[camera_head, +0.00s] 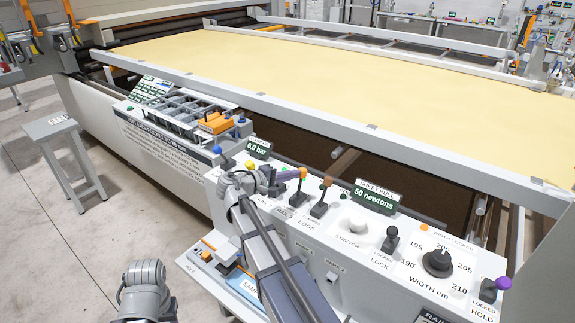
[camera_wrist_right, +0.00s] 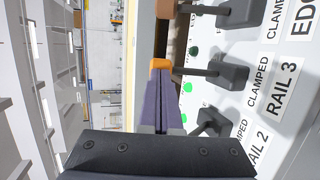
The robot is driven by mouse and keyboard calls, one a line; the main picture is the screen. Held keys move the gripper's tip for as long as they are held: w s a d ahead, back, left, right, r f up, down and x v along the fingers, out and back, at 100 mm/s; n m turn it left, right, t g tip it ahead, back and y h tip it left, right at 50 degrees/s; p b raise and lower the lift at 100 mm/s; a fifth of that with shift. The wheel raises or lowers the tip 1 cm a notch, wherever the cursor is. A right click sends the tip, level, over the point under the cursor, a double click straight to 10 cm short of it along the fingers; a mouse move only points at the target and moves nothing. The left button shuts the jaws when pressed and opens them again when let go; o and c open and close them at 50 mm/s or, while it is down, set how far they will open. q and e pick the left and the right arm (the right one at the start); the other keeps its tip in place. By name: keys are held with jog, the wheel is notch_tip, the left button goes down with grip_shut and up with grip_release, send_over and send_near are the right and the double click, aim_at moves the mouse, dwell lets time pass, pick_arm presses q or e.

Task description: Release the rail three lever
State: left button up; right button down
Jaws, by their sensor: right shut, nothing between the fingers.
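The rail three lever has an orange knob (camera_head: 303,173) and a dark base on the sloped white panel. In the right wrist view, its orange knob (camera_wrist_right: 160,66) is at the fingertips, and its shaft runs right to a dark base (camera_wrist_right: 230,78) beside the labels CLAMPED and RAIL 3. My right gripper (camera_head: 293,174) is shut and empty. In the right wrist view its dark purple fingers (camera_wrist_right: 161,76) end right against the knob or just short of it; I cannot tell if they touch. My left gripper is not in view.
The brown-knobbed edge lever (camera_head: 327,182) stands close on the right, the yellow-knobbed lever (camera_head: 250,165) on the left. The stretch knob (camera_head: 358,222) and width dial (camera_head: 438,262) lie further right. A yellow quilt bed (camera_head: 350,75) spreads behind a white rail.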

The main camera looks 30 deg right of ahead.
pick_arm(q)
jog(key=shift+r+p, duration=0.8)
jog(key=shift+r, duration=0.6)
pick_arm(e)
jog(key=shift+w+d+y, duration=0.25)
jog(key=shift+d+y, duration=0.1)
jog(key=shift+d, duration=0.2)
jog(key=shift+w+d+y, duration=0.2)
jog(key=shift+d+y, duration=0.15)
jog(key=shift+d, duration=0.2)
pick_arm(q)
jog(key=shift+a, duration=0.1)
pick_arm(e)
jog(key=shift+r, duration=0.15)
